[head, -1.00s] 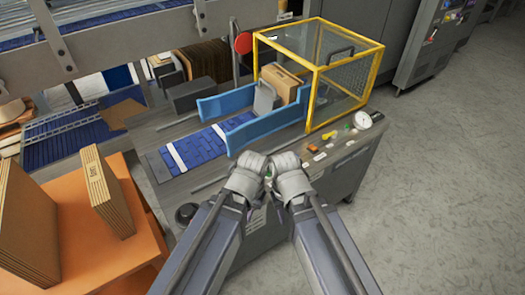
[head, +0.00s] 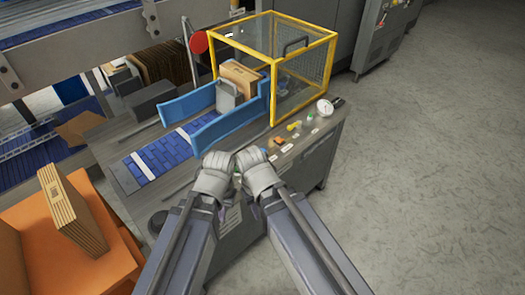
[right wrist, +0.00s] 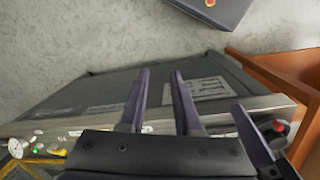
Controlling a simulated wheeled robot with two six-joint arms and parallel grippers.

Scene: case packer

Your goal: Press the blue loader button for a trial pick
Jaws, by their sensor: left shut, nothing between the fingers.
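My left gripper (head: 222,212) is shut and empty, held close beside my right gripper (head: 256,209) at the front edge. In the right wrist view my right gripper (right wrist: 160,72) has its two purple fingers apart with nothing between them, over the grey cabinet front (right wrist: 120,95).
A yellow-framed guard (head: 272,62) stands behind the strip, near a cardboard box (head: 238,76) between blue rails (head: 232,122). A round white gauge (head: 325,107) sits at the strip's far end. An orange table (head: 40,225) with cartons stands left. The floor at right is clear.

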